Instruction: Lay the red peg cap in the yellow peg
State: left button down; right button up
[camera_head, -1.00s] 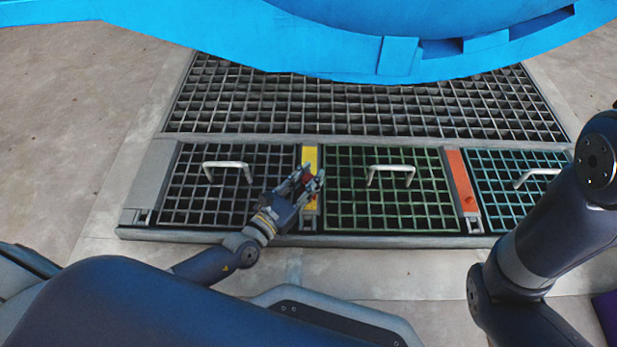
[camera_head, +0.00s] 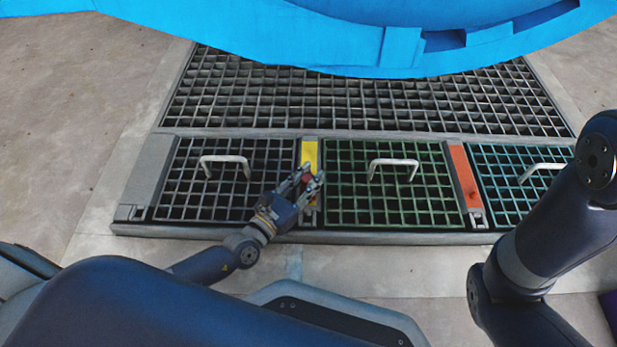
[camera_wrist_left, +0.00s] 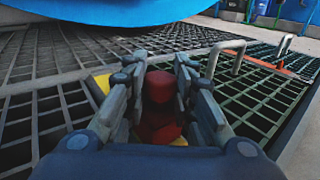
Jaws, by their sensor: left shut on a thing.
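My left gripper (camera_head: 311,182) is over the near half of the yellow peg (camera_head: 310,155), a yellow bar between two floor grates. It is shut on the red peg cap (camera_head: 305,180), which is mostly covered by the fingers in the head view. In the left wrist view the red cap (camera_wrist_left: 158,95) stands between the fingers of the gripper (camera_wrist_left: 158,75), with bits of yellow beside and below it. I cannot tell whether the cap touches the yellow peg. My right gripper is not in view; only my right arm shows.
An orange-red bar (camera_head: 463,178) lies between the green grate (camera_head: 390,205) and the teal grate (camera_head: 510,195). Metal handles (camera_head: 393,163) stand up from the grates, one (camera_head: 225,160) left of my gripper. A large blue vessel (camera_head: 350,35) stands behind.

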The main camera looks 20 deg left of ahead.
pick_arm(q)
jog(key=c, duration=1.3)
grip_release()
jog(key=v, duration=1.2)
